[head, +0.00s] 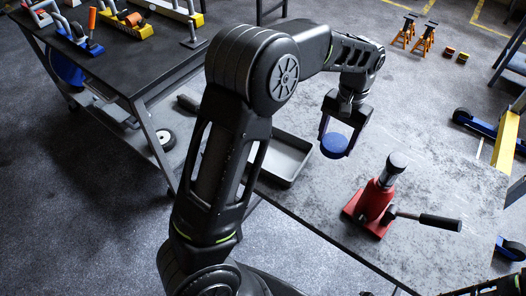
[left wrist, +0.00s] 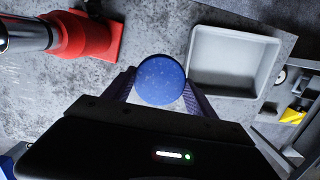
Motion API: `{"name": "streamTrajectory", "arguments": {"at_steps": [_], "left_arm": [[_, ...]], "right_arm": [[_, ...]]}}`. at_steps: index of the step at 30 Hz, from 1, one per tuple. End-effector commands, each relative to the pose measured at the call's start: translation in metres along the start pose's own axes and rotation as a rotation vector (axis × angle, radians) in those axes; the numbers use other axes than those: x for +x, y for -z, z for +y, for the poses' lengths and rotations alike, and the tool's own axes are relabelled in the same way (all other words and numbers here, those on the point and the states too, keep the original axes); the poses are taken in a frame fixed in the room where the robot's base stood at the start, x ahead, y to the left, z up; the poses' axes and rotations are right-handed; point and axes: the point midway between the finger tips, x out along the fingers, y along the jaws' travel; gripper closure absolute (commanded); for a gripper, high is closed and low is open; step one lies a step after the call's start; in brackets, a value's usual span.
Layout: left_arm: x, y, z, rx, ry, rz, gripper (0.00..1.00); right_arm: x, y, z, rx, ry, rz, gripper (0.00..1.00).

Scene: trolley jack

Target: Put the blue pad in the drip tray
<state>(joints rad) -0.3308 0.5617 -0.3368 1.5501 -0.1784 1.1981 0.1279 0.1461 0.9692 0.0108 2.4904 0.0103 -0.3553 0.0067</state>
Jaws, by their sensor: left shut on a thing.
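My left gripper (head: 338,132) is shut on the round blue pad (head: 334,146) and holds it above the grey table. In the left wrist view the blue pad (left wrist: 160,80) sits between the two fingers of the gripper (left wrist: 161,88). The drip tray (head: 286,158) is a shallow grey tray on the table, to the left of the pad in the head view and partly hidden by my left arm. In the left wrist view the tray (left wrist: 234,62) shows empty, to the right of the pad. My right gripper is not in view.
A red bottle jack (head: 374,202) with a black handle (head: 428,219) stands on the table to the right of the tray. Orange jack stands (head: 413,36) are on the floor at the back. A dark workbench (head: 130,60) with tools stands at the left.

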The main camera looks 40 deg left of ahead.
Motion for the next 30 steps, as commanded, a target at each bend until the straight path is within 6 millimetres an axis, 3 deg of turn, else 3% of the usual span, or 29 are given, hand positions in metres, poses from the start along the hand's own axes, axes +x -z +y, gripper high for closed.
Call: {"name": "streamTrajectory", "arguments": {"at_steps": [8, 14, 17, 27, 30], "left_arm": [[0.001, 0.0, -0.004, -0.035, -0.004, 0.001, 0.84], [0.007, 0.0, -0.026, -0.32, -0.039, 0.002, 0.84], [0.012, -0.001, -0.047, -0.593, -0.074, 0.002, 0.84], [0.029, -0.02, -0.133, -1.786, -0.223, 0.002, 0.84], [0.033, -0.027, -0.151, -2.066, -0.256, 0.001, 0.84]], "right_arm": [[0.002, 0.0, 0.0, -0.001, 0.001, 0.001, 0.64], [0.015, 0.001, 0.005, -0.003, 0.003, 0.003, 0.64], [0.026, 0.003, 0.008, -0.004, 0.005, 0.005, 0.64], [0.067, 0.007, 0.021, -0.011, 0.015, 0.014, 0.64], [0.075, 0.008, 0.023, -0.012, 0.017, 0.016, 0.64]]}}
